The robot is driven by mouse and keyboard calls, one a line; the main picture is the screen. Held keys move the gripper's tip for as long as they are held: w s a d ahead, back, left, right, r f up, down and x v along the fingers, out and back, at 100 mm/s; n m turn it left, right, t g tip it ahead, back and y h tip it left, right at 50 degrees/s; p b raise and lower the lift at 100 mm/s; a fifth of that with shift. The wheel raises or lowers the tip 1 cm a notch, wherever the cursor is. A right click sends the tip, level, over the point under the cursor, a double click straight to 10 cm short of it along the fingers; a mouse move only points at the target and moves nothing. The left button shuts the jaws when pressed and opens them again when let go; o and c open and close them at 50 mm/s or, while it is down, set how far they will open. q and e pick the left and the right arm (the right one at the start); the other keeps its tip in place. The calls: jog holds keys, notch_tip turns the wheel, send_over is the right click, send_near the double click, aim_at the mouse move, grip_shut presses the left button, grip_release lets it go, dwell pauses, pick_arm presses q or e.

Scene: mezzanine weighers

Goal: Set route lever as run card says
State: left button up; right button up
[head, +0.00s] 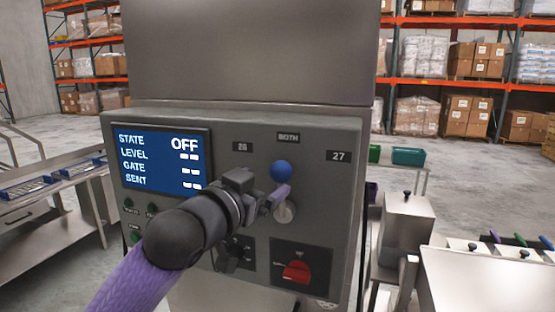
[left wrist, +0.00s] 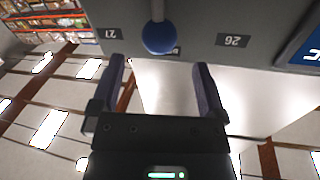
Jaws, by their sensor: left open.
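The route lever has a blue ball knob (head: 281,171) on a stem from a pale round base (head: 286,212) on the grey control panel. It stands about upright, below the label BOTH (head: 288,137), between plates 26 (head: 242,146) and 27 (head: 339,156). My left gripper (head: 277,197) is in front of the lever, just below the knob, and hides part of the stem. In the left wrist view the gripper (left wrist: 158,62) is open, with the blue knob (left wrist: 158,38) just beyond the gap between its fingers. No run card shows. My right gripper is not in view.
A screen (head: 161,160) reads STATE OFF, with dashes for LEVEL, GATE and SENT. A red knob (head: 296,271) and a black knob (head: 230,258) sit low on the panel. Metal tables (head: 490,285) stand right and left; racks with boxes (head: 470,115) stand behind.

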aim_at(275, 176)
pick_arm(q)
jog(key=p+x, duration=0.1)
jog(key=x, duration=0.6)
jog(key=shift+s, duration=0.1)
jog(key=shift+f, duration=0.1)
grip_shut()
